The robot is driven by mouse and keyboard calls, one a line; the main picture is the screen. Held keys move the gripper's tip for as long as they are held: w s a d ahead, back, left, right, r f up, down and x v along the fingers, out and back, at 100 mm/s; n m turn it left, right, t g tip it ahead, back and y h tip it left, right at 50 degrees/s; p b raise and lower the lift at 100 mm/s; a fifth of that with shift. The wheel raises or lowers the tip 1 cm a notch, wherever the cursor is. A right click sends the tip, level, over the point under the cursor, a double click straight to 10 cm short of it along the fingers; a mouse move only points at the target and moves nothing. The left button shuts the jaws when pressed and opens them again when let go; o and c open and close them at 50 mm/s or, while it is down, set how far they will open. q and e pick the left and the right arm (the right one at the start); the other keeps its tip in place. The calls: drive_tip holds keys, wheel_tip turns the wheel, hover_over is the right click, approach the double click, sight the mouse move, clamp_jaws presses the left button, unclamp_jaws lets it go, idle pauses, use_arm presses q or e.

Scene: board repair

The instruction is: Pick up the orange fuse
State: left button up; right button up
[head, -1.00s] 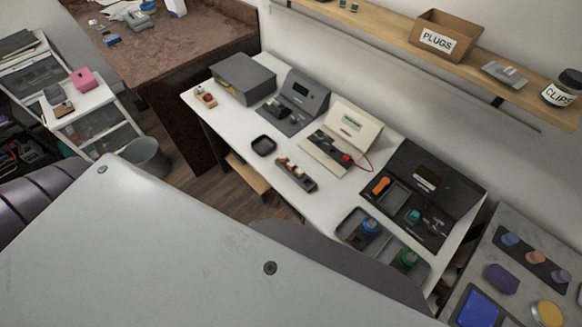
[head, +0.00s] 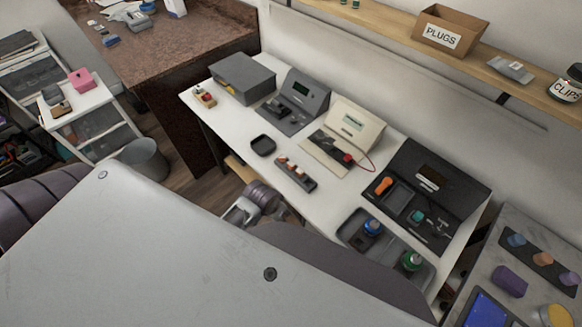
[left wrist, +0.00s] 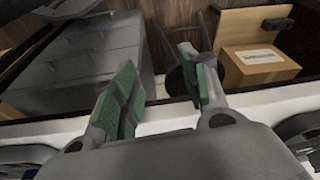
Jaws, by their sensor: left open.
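An orange piece (head: 384,186), which looks like the orange fuse, lies on the left part of the black station (head: 448,186) at the right of the white bench. A dark strip (head: 308,184) with several small copper-coloured parts lies at the bench's front edge; I cannot tell whether these are fuses. My left gripper (head: 238,212) is just off the front edge of the bench, well left of the orange piece. In the left wrist view, its two green-padded fingers (left wrist: 166,92) stand apart with nothing between them. My right gripper is not in view.
A small dark tray (head: 263,145) lies near the strip. A grey tray (head: 349,227) with blue- and green-topped bottles sits at the front right. Grey and cream stations line the back. A cardboard box (left wrist: 258,66) shows in the left wrist view.

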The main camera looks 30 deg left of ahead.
use_arm(q)
drive_tip(key=w+d+r+n, duration=0.1)
drive_tip(key=w+r, duration=0.1)
drive_tip(key=r, duration=0.1)
drive_tip(key=w+d+r+n+h, duration=0.1)
drive_tip(key=r, duration=0.2)
drive_tip(key=w+d+r+n+g+h+b, duration=0.1)
drive_tip(key=w+d+r, duration=0.1)
drive_tip(key=r, duration=0.1)
drive_tip(key=shift+w+r+n, duration=0.2)
drive_tip(key=shift+w+n, duration=0.1)
drive_tip(key=shift+n, duration=0.1)
drive_tip(key=shift+w+a+r+n+g+h, duration=0.15)
drive_tip(key=shift+w+n+g+h, duration=0.1)
drive_tip(key=shift+w+n, duration=0.25)
drive_tip(key=shift+w+a+f+n+g+h, duration=0.15)
drive_tip(key=shift+w+n+g, duration=0.15)
drive_tip(key=shift+w, duration=0.35)
drive_tip(key=w+a+r+n+g+h, duration=0.1)
drive_tip(key=w+a+r+n+g, duration=0.1)
drive_tip(key=w+a+r+n, duration=0.8)
drive_tip(key=shift+w+a+r+n, duration=0.25)
drive_tip(key=shift+w+a+n, duration=0.2)
drive_tip(key=shift+a, duration=0.65)
drive_tip(key=shift+f, duration=0.1)
